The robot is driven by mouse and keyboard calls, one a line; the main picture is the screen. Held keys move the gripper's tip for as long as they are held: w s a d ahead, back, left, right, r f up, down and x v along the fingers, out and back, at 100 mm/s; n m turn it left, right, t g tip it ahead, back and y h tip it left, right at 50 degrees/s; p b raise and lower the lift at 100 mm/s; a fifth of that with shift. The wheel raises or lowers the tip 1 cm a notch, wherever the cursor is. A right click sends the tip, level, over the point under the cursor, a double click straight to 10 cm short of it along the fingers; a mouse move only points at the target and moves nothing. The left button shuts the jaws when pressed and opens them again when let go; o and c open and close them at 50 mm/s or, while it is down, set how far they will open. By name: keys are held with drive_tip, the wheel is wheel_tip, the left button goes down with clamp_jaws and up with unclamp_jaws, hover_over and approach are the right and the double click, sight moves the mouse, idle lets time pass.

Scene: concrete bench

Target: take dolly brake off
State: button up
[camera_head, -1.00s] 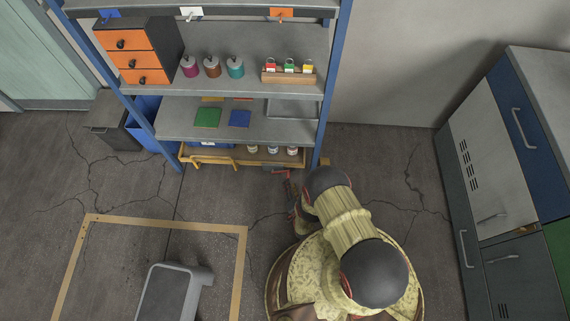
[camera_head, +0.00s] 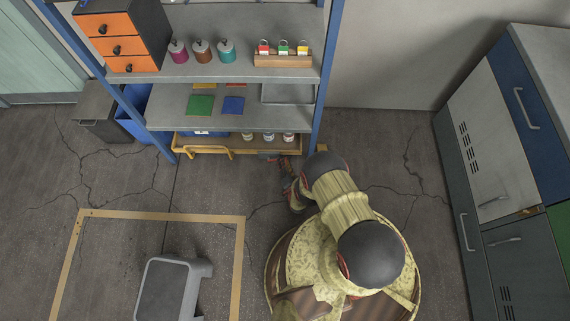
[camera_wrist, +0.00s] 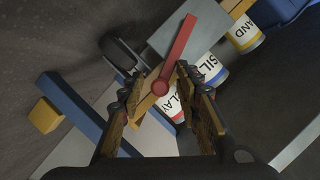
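The dolly is a low wooden platform (camera_head: 299,150) with a yellow handle (camera_head: 207,151), under the lowest grey shelf. Several labelled cans stand on it, such as the CLAY can (camera_wrist: 176,105) and SILT can (camera_wrist: 207,70). A red brake lever (camera_wrist: 178,50) shows in the wrist view, with its round pivot low and its arm slanting up right. A dark wheel (camera_wrist: 120,52) is left of it. My gripper (camera_wrist: 157,88) is open, its fingers either side of the pivot end; contact cannot be told. In the head view my arm partly hides the gripper beside the dolly's front right.
The blue shelf post (camera_head: 317,95) stands close to the right of my gripper; a blue beam (camera_wrist: 85,115) crosses the wrist view's lower left. Grey cabinets (camera_head: 490,170) stand at right. A step stool (camera_head: 172,290) and wooden floor frame (camera_head: 160,215) lie at front left.

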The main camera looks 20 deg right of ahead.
drive_tip(key=shift+c, duration=0.8)
drive_tip(key=shift+s, duration=0.1)
clamp_jaws()
drive_tip(key=shift+d, duration=0.1)
